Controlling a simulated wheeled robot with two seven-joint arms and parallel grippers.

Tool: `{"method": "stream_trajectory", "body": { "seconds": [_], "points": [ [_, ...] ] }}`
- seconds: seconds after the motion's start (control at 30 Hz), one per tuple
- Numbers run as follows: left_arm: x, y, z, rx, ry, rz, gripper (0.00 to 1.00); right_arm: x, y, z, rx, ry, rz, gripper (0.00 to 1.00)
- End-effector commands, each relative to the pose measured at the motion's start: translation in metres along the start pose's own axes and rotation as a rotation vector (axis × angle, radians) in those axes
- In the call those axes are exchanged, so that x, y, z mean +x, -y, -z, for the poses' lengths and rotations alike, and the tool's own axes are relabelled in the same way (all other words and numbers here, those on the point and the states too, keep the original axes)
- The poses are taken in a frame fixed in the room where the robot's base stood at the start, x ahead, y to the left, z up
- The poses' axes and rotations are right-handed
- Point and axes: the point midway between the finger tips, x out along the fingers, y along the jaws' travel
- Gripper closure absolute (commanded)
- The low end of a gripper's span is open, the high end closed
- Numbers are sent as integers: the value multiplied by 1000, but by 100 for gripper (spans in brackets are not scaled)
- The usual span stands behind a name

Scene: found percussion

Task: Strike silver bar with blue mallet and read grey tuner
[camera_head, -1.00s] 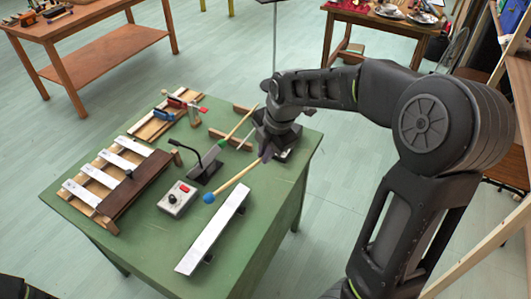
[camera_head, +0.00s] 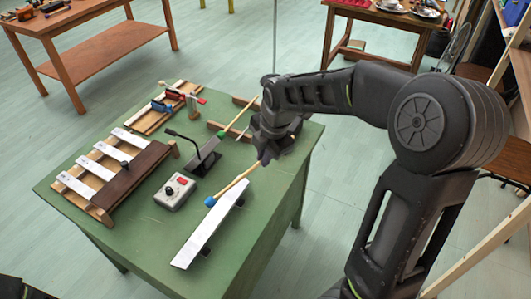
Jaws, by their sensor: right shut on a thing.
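The silver bar (camera_head: 207,232) lies lengthwise near the right side of the green table, on small dark supports. The blue mallet has a light wooden handle (camera_head: 236,185) and a blue head (camera_head: 210,202). My right gripper (camera_head: 265,157) is shut on the handle's far end, beyond the bar's far end. The head shows at the bar's left edge; I cannot tell whether it touches the bar. A grey box (camera_head: 175,191) with a black knob and red button, perhaps the tuner, sits left of the bar. No reading is legible. My left gripper is out of view.
On the green table (camera_head: 140,245), a black microphone stand (camera_head: 203,163) and a green-headed mallet (camera_head: 222,134) are behind the box. A wooden frame with silver bars (camera_head: 75,186) is at left. A rack with red and blue clamps (camera_head: 172,100) is at the back.

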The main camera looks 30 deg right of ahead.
Motion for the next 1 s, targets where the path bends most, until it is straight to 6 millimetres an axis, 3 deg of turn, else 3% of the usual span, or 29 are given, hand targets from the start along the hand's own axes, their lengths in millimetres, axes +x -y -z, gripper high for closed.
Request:
{"method": "stream_trajectory", "body": {
  "seconds": [0.2, 0.23, 0.37, 0.6, 1.0],
  "points": [
    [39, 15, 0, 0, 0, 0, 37, 54, 11, 21, -54, 147, 20, 100],
    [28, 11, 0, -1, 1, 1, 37, 42, 8, 17, -44, 144, 18, 100],
    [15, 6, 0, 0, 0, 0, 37, 27, 4, 17, -42, 141, 18, 100],
    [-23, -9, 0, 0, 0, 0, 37, -19, -8, 16, -40, 140, 18, 100],
    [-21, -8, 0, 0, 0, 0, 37, -18, -8, 16, -41, 140, 19, 100]
  ]
}}
